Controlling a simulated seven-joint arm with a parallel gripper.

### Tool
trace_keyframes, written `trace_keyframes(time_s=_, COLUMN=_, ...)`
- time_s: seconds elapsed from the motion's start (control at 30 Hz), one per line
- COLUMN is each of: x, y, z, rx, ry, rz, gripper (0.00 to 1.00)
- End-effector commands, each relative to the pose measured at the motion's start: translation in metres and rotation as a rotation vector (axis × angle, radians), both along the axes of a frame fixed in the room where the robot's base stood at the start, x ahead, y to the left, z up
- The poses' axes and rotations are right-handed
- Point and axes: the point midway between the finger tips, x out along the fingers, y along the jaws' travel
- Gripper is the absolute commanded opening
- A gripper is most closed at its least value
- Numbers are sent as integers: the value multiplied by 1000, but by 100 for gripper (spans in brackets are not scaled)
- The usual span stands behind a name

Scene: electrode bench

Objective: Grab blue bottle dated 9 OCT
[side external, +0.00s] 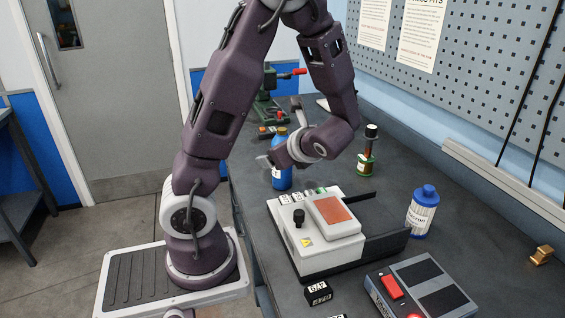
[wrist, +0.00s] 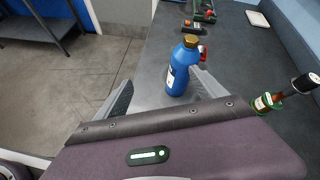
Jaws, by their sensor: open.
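A blue bottle with a gold cap (wrist: 181,72) stands upright on the bench in the wrist view, its label partly turned away. It also shows in the side view (side external: 282,175), partly behind my gripper. No date is readable on either. My gripper (wrist: 162,80) is open and empty. In the wrist view the gold-capped bottle shows between its fingers, close to the right one; I cannot tell whether they touch. In the side view my gripper (side external: 266,160) is at the bottle's upper part.
A white device with an orange-topped block (side external: 334,214) sits mid-bench, in front of the gold-capped bottle. A small black-capped bottle (side external: 367,155) stands to the right. A grey and red pedal box (side external: 420,290) lies at the front, with a small black block (side external: 318,293) nearby.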

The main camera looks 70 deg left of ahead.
Motion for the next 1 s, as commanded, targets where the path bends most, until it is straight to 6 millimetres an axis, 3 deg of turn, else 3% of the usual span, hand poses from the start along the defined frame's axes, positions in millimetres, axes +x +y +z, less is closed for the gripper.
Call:
trace_keyframes(time_s=0.1, x=28, y=23, z=-16, rx=107, ry=197, rz=-178, gripper=80)
trace_keyframes(time_s=0.23, x=43, y=36, z=-25, rx=151, ry=275, rz=-261, gripper=80)
trace_keyframes(time_s=0.8, x=44, y=133, z=-60, rx=151, ry=278, rz=-263, gripper=80)
trace_keyframes(time_s=1.0, x=45, y=145, z=-66, rx=150, ry=276, rz=-266, gripper=80)
